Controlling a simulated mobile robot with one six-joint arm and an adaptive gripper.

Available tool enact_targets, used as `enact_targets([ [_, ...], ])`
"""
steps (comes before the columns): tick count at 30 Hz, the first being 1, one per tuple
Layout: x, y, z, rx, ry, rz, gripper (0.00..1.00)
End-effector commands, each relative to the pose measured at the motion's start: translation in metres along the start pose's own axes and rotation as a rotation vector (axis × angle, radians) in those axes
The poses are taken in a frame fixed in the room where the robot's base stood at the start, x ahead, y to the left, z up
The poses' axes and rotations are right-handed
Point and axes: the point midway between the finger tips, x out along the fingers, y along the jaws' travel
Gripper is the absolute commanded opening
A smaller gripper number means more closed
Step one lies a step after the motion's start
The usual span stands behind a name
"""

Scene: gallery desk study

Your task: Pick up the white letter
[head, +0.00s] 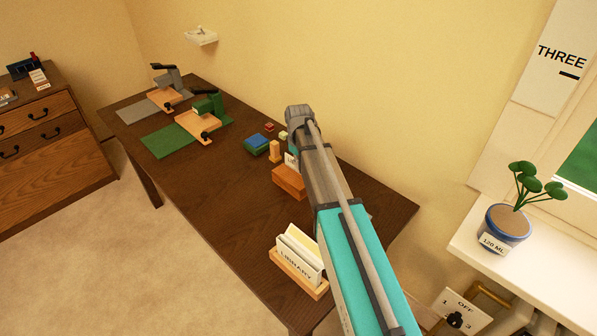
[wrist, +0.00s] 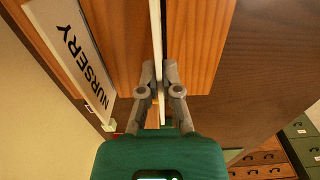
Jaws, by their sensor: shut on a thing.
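In the wrist view my gripper (wrist: 158,75) is shut on the thin white letter (wrist: 156,28), seen edge-on between the fingertips. The letter stands upright along the slot of a wooden holder (wrist: 198,40) with a NURSERY label (wrist: 78,50). I cannot tell whether the letter's lower edge touches the holder. In the head view my arm hides the gripper and the letter. A wooden block (head: 289,182) shows partly beside the arm.
A LIBRARY holder (head: 296,262) with pale letters stands near the desk's front edge. Blue and green blocks (head: 257,145) and two stamp presses (head: 200,118) are farther back. The desk's (head: 215,190) left middle is clear. A potted plant (head: 505,222) stands on the sill.

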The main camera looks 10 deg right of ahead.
Motion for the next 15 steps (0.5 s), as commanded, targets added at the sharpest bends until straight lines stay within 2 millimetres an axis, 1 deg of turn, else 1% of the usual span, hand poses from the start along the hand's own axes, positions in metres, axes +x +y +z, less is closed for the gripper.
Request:
enact_targets([
  [8, -0.0005, -0.0001, -0.0001, 0.000, 0.000, 0.000, 0.00],
  [15, -0.0072, -0.0002, -0.0001, 0.000, 0.000, 0.000, 0.00],
])
